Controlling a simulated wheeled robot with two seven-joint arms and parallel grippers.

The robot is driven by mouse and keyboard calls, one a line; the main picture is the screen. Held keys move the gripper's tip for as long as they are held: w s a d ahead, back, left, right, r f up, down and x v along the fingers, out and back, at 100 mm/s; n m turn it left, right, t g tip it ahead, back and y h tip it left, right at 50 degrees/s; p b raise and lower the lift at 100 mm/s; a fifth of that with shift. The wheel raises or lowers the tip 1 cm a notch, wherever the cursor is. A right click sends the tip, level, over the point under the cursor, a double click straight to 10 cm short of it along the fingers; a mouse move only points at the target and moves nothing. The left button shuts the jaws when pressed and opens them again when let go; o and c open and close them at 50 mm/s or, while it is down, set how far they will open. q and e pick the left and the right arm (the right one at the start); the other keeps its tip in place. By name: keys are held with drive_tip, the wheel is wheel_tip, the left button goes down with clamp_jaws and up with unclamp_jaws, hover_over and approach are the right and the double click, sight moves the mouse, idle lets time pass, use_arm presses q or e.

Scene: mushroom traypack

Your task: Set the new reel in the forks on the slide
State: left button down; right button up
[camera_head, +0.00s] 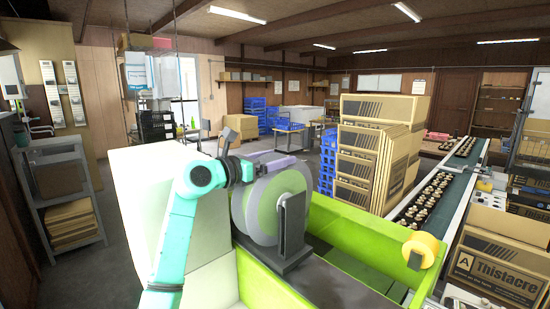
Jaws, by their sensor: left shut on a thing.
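The reel (268,210), a wide roll with pale grey and green round faces, stands upright at the near end of the green machine. A dark fork post (291,222) rises in front of its face from a dark slide base (287,259). Whether the reel's axle rests in the forks cannot be told. My left gripper (278,166), with purple fingers, reaches in from the left at the reel's upper part and is shut on it. The exact grip point is small and partly hidden. My right gripper is not in view.
A green machine frame (352,238) with a yellow roller (425,248) runs right. A conveyor (440,190) carries mushroom trays beyond it. Stacked cartons (366,166) stand behind. A pale block (140,180) is at left, near my arm. A grey shelf (67,190) stands further left.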

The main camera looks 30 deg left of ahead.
use_arm(q)
drive_tip(key=shift+f, duration=0.25)
idle(0.4)
drive_tip(key=shift+c, duration=0.3)
unclamp_jaws()
drive_tip(key=shift+o, duration=0.3)
drive_tip(key=shift+w+d, duration=0.1)
drive_tip(key=shift+f, duration=0.2)
drive_tip(key=b+v, duration=0.7)
drive_tip(key=v, duration=0.7)
drive_tip(key=shift+s, duration=0.3)
drive_tip(key=shift+r, duration=0.1)
